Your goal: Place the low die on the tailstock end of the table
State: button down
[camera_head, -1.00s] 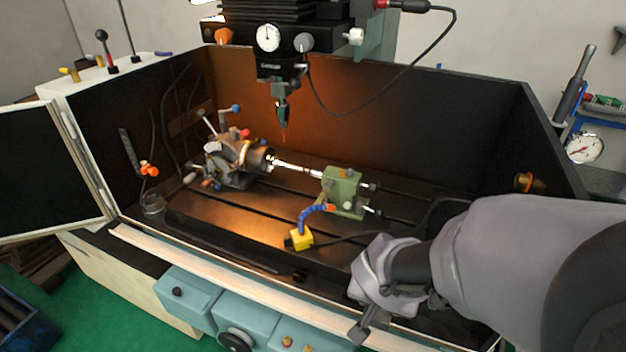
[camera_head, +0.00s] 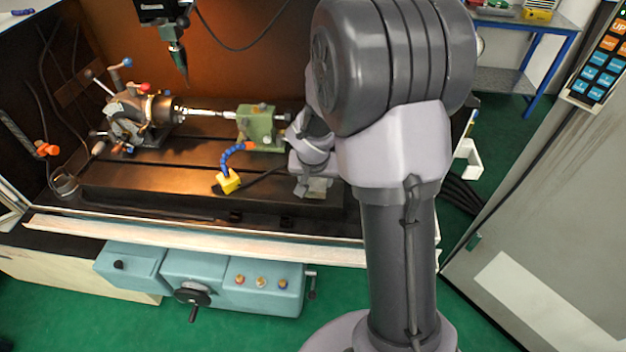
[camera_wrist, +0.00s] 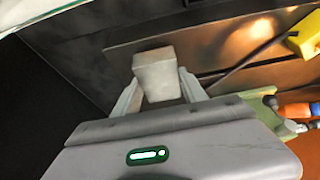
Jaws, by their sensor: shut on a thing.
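My gripper (camera_wrist: 159,92) is shut on a pale grey block, the low die (camera_wrist: 155,72), which shows between the two fingers in the wrist view. In the head view my gripper (camera_head: 314,187) points down at the right end of the dark machine table (camera_head: 150,178), to the right of the green tailstock (camera_head: 258,128). The die is hard to tell from the fingers there. The table surface shows behind the die in the wrist view. I cannot tell whether the die touches the table.
A yellow block (camera_head: 227,182) with a blue hose (camera_head: 232,155) stands on the table left of my gripper. The indexing chuck (camera_head: 140,112) is at the left, with a bar running to the tailstock. A pale front rail (camera_head: 180,236) edges the enclosure.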

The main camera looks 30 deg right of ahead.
jog(key=shift+f, duration=0.9)
jog(key=shift+r, duration=0.2)
jog(key=shift+f, duration=0.2)
jog(key=c, duration=0.6)
grip_release()
